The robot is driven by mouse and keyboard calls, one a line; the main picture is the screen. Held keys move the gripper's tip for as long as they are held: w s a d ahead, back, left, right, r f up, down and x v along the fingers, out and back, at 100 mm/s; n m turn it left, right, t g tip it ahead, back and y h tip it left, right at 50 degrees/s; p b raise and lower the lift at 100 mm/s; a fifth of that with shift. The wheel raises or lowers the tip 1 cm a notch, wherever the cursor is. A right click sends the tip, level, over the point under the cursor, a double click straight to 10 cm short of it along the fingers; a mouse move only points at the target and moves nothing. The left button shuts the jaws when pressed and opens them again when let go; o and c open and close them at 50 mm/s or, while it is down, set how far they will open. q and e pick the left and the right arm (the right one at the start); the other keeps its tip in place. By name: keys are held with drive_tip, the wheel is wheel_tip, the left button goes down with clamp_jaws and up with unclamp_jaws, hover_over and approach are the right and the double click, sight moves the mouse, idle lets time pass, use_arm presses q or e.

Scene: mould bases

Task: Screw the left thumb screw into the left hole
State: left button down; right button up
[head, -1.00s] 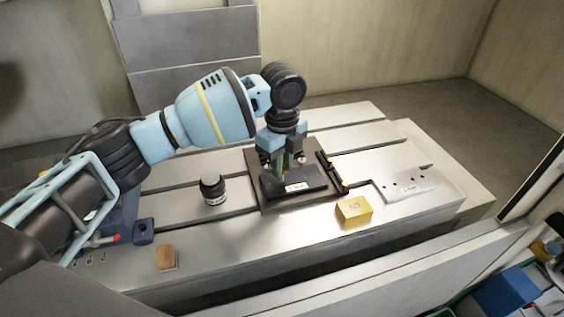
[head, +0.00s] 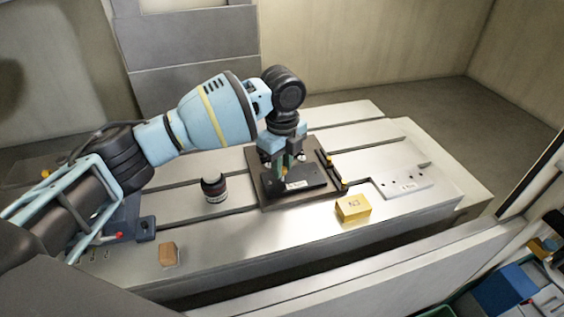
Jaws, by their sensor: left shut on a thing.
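The dark mould base plate (head: 262,172) lies on the metal table. A black block (head: 306,179) with a small white label sits on it. My left gripper (head: 285,164) points down over the left part of this block. I cannot tell whether the screw is in the hole. My right gripper is not in view.
A black bar with yellow ends (head: 333,172) lies along the plate's right side. A yellow box (head: 353,207), a pale plate with holes (head: 404,183), a dark jar (head: 214,188) and a wooden block (head: 169,254) stand around it. The table's front strip is mostly clear.

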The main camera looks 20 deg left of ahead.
use_arm(q)
drive_tip(key=shift+f, duration=0.2)
drive_tip(key=shift+f, duration=0.8)
